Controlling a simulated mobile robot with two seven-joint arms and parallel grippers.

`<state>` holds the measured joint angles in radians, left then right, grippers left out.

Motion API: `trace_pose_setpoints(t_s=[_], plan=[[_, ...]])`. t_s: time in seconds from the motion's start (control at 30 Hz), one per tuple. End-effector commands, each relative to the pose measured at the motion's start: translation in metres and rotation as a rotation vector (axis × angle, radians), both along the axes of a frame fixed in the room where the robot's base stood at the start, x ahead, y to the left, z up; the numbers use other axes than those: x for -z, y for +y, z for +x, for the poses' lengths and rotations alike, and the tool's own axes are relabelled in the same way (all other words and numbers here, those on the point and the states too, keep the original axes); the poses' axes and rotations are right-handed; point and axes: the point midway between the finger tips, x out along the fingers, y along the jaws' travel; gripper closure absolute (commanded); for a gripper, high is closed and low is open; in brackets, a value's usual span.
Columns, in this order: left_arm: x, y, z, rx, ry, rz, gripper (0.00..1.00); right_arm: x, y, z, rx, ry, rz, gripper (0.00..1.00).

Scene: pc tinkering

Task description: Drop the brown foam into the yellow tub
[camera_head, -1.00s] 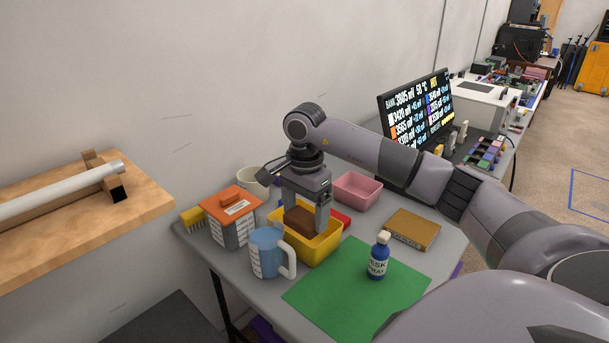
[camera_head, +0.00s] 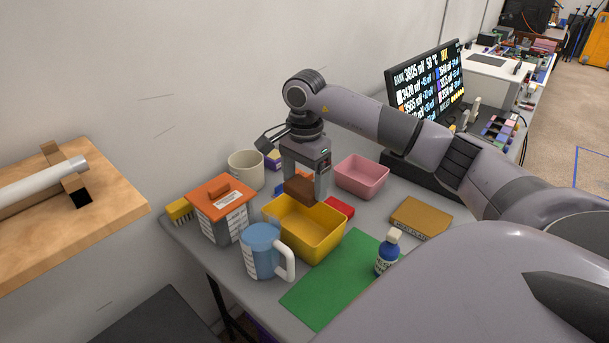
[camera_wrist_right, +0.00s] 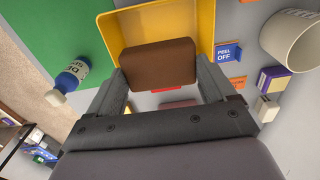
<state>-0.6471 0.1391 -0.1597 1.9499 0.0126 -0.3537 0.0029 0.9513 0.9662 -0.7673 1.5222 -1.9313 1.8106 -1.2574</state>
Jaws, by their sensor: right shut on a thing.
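The brown foam (camera_head: 299,187) is a dark block held between the fingers of my right gripper (camera_head: 304,190). In the right wrist view the foam (camera_wrist_right: 158,64) sits between both fingertips and overlaps one edge of the yellow tub (camera_wrist_right: 165,20). In the head view the yellow tub (camera_head: 318,249) stands on the grey table, and its visible inside looks empty. The foam is at the tub's back rim, above it or just behind; the exact height is hard to tell. My left gripper is not in view.
A blue mug (camera_head: 262,252) and an orange-lidded box (camera_head: 222,213) stand left of the tub. A white cup (camera_head: 246,169) and a pink tub (camera_head: 361,176) are behind. A blue bottle (camera_head: 387,254) stands by a green mat (camera_head: 330,291); a tan box (camera_head: 421,217) lies right.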

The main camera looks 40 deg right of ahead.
Motion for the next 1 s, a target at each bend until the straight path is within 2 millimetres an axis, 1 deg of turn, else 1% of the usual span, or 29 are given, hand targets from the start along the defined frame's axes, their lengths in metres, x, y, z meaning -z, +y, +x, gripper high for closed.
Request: trace_pose_setpoints(t_s=[0.03, 0.2, 0.6, 0.8, 1.0], plan=[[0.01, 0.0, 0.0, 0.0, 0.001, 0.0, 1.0, 0.012, 0.0, 0.0, 0.0, 0.001, 0.001, 0.67], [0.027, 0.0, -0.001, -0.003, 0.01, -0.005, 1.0, 0.033, 0.0, 0.0, 0.0, 0.001, 0.0, 0.67], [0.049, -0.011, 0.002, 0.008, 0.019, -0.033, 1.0, 0.081, 0.0, 0.0, 0.001, 0.001, 0.0, 0.67], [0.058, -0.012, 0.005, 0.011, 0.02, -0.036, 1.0, 0.099, 0.0, 0.0, 0.001, 0.0, 0.0, 0.67], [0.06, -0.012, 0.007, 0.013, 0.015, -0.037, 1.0, 0.107, 0.0, 0.0, 0.001, 0.0, 0.0, 0.67]])
